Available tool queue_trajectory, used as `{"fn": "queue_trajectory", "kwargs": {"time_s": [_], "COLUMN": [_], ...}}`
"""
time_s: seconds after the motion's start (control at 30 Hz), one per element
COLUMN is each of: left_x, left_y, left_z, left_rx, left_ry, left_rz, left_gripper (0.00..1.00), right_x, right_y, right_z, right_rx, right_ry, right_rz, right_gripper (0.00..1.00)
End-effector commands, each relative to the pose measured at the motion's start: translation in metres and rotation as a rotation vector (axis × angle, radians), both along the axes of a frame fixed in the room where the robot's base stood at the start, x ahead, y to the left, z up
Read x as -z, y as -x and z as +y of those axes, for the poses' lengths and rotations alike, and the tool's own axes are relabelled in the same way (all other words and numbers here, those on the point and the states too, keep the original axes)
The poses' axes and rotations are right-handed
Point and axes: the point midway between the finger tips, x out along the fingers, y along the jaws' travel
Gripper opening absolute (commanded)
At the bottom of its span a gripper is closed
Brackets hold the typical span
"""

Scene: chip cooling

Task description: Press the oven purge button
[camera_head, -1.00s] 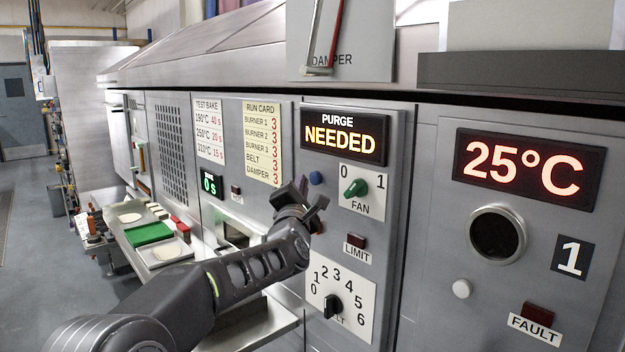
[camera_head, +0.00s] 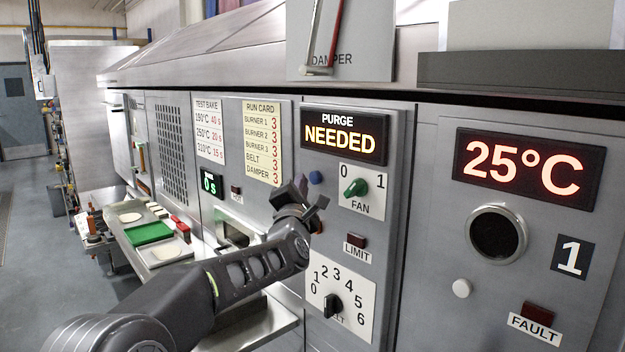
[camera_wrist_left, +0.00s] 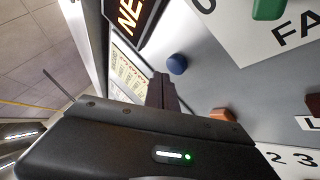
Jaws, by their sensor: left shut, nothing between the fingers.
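The blue round purge button (camera_head: 316,178) sits on the oven panel below the lit "PURGE NEEDED" display (camera_head: 343,135). It also shows in the left wrist view (camera_wrist_left: 177,64). My left gripper (camera_head: 311,193) is shut and empty, close to the button, just below and left of it in the head view. In the left wrist view its dark fingers (camera_wrist_left: 162,92) point toward the panel beside the button, with a visible gap between them and it in the picture. I cannot tell whether they touch the panel. My right gripper is out of view.
The green fan knob (camera_head: 355,188) is right of the button, with the limit lamp (camera_head: 356,241) and the belt dial (camera_head: 333,305) below. A "25°C" display (camera_head: 524,168) is at right. A bench with a green tray (camera_head: 150,233) stands at left.

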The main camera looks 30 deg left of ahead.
Motion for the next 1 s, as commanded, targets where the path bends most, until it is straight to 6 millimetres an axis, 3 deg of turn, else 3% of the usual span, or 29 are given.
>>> {"fn": "queue_trajectory", "kwargs": {"time_s": [1.0], "left_x": [0.0007], "left_y": [-0.0073], "left_z": [-0.0021], "left_rx": [0.0], "left_ry": [-0.001], "left_rz": [0.0], "left_gripper": [0.0], "right_x": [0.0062], "right_y": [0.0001], "right_z": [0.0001], "right_rx": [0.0], "right_ry": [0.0], "right_rz": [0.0], "right_gripper": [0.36]}}
